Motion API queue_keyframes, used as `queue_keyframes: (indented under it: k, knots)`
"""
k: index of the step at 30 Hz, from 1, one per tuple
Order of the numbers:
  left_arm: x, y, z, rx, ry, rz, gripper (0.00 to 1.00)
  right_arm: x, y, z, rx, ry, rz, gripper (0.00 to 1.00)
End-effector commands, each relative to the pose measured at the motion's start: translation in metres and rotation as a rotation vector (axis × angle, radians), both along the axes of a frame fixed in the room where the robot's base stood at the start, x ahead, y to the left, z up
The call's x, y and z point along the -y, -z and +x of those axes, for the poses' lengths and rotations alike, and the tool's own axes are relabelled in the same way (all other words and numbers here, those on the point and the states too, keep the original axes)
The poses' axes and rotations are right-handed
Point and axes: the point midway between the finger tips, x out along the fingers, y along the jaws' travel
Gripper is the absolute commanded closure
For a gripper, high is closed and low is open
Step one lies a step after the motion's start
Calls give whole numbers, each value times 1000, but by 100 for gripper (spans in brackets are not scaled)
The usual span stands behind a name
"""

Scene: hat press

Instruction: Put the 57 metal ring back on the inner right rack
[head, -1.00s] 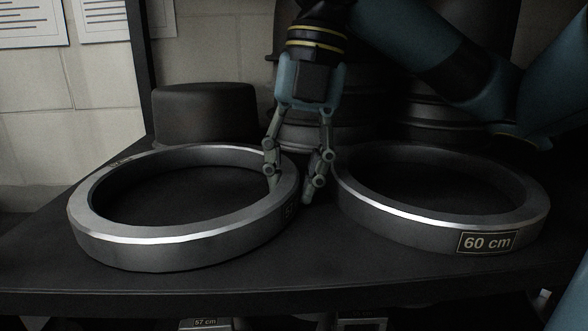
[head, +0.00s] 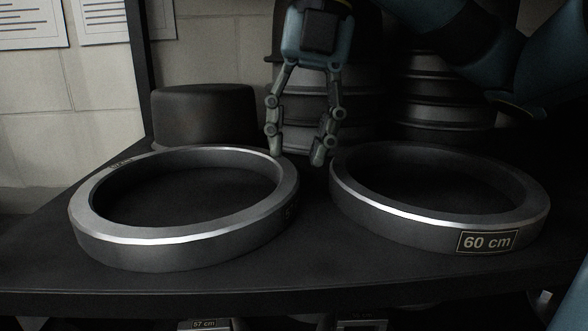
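The left metal ring (head: 150,247) lies flat on the dark shelf. A label on its right outer side is turned away and hard to read, perhaps starting with 5. A second metal ring (head: 420,228), labelled 60 cm, lies flat to its right. My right gripper (head: 297,158) hangs fingers down above and behind the gap between the two rings. Its fingers are apart with nothing between them, and it appears clear of both rings. My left gripper is not in view.
The dark shelf (head: 190,282) has a small label reading 57 cm (head: 204,324) below its front edge. A dark hat-like block (head: 204,114) stands behind the left ring. Stacked dark round forms (head: 440,100) stand behind the right ring. The shelf between the rings is bare.

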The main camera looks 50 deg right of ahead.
Motion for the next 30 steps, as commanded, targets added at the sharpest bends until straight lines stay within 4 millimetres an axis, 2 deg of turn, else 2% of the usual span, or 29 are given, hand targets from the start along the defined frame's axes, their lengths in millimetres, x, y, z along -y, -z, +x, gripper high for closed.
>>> queue_keyframes:
  k: [3,7,30]
  knots:
    - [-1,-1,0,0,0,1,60,4,-19,0,3,2,-1,69]
    - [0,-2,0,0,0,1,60,6,-29,-2,0,2,1,69]
    - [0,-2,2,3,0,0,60,6,-31,-2,-2,1,0,69]
